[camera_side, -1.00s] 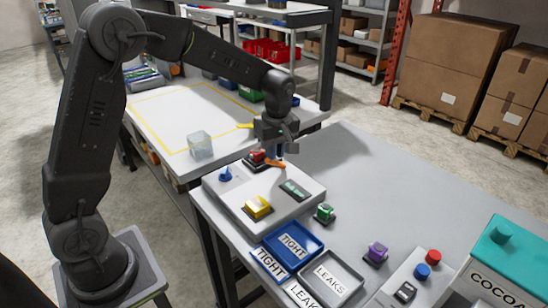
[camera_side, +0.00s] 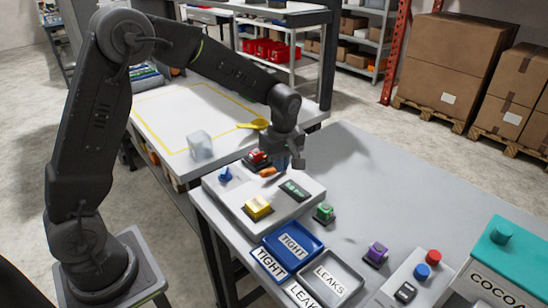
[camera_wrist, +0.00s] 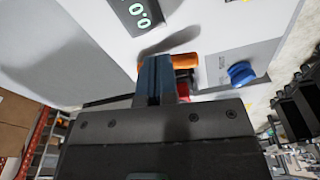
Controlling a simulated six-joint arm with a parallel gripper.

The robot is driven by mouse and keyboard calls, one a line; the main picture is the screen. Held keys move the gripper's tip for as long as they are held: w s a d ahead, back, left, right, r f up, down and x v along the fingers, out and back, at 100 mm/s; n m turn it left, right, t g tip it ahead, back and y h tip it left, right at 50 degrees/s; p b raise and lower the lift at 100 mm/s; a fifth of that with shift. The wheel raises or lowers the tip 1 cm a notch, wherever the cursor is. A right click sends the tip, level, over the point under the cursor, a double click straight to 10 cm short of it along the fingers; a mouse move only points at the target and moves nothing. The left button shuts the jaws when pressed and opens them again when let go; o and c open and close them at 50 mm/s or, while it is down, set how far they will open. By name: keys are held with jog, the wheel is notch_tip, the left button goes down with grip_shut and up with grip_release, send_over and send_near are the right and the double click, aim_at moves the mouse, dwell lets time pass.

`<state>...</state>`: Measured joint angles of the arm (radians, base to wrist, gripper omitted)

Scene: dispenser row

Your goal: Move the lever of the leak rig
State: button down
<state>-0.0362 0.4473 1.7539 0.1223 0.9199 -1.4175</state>
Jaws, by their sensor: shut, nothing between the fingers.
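The leak rig (camera_side: 236,207) is a pale box on the grey table, with a blue knob (camera_side: 225,174), a red part (camera_side: 257,158), a yellow block (camera_side: 258,207) and a dark display (camera_side: 295,190) on top. Its orange lever (camera_side: 268,171) lies beside the red part. My gripper (camera_side: 282,166) is shut and empty, low at the rig's far edge right beside the lever. In the wrist view the shut fingers (camera_wrist: 155,80) cover part of the orange lever (camera_wrist: 184,61); I cannot tell if they touch it. The blue knob (camera_wrist: 241,72) shows to the right.
A green button (camera_side: 325,213) and a purple one (camera_side: 376,253) stand on the table. A blue TIGHT tray (camera_side: 318,238) and a grey LEAKS tray (camera_side: 358,290) lie in front. A clear cube (camera_side: 200,145) sits on the table behind.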

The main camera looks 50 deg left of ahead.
jog(key=shift+d, duration=0.25)
jog(key=shift+r, duration=0.1)
notch_tip(320, 180, up, 14)
jog(key=d, duration=0.1)
jog(key=shift+s+d, duration=0.15)
jog(key=shift+s, duration=0.05)
dwell(0.3)
jog(key=s+d+m+t+h, duration=0.1)
jog(key=s+m+t, duration=0.4)
jog(key=s+m, duration=1)
jog(key=s, duration=0.8)
jog(key=shift+s+d+f+m, duration=0.15)
jog(key=shift+d+f+m, duration=0.1)
jog(key=shift+m, duration=0.15)
